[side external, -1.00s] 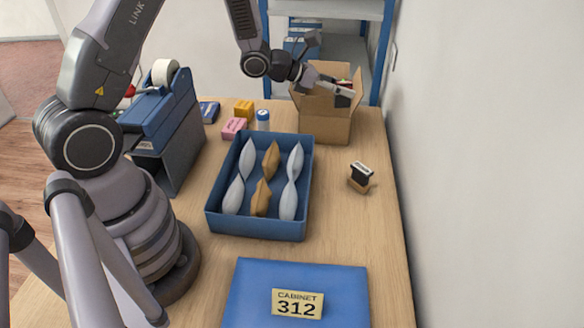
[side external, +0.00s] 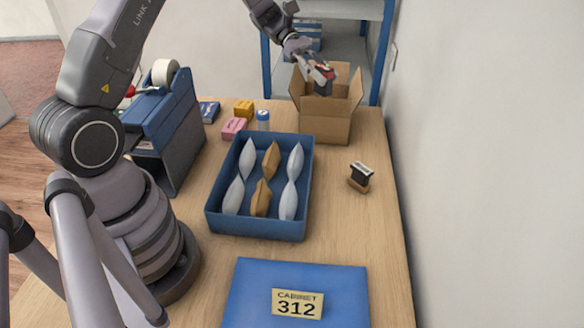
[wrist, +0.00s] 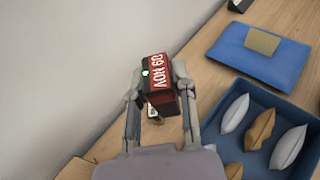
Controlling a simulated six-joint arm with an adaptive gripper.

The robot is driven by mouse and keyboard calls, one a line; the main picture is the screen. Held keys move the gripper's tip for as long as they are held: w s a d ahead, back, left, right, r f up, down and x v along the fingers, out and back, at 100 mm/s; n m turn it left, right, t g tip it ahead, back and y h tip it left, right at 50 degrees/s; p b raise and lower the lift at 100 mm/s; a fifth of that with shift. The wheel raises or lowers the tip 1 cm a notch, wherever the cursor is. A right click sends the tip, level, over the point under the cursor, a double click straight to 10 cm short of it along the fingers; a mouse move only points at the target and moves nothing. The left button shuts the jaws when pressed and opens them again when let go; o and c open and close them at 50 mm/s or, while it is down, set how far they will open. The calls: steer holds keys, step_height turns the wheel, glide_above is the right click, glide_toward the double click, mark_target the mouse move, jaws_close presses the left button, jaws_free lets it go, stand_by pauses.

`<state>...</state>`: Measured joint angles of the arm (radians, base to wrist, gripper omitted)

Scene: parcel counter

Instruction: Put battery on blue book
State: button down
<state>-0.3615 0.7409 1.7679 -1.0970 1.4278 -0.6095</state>
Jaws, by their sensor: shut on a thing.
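The battery is a black and red block with white lettering and a small green mark on one side; in the wrist view the battery (wrist: 157,84) sits between my two fingers. My gripper (wrist: 158,78) is shut on it. In the side view my gripper (side external: 322,75) holds the battery (side external: 326,80) over the open carton, partly hidden by the fingers. The blue book (side external: 252,287) lies flat at the front of the counter, with a "CABINET 312" plate (side external: 297,304) on it. The book (wrist: 258,68) also shows at the upper right of the wrist view.
An open cardboard carton (side external: 325,126) stands at the back right. A blue tray (side external: 256,228) with several padded pouches lies between carton and book. A tape dispenser, small boxes and a bottle (side external: 263,121) are at the left back.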

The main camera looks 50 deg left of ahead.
steer(key=s+a+f+m+g+y, duration=0.5)
steer(key=a+m+g, duration=0.5)
steer(key=m+g, duration=0.1)
step_height(320, 180, up, 10)
steer(key=m+t+y, duration=0.5)
steer(key=m+y, duration=1.6)
glide_above(206, 109)
step_height(206, 109, down, 28)
steer(key=shift+s, duration=0.1)
steer(key=shift+f, duration=0.1)
steer(key=c, duration=0.9)
jaws_free()
steer(key=shift+c, duration=0.2)
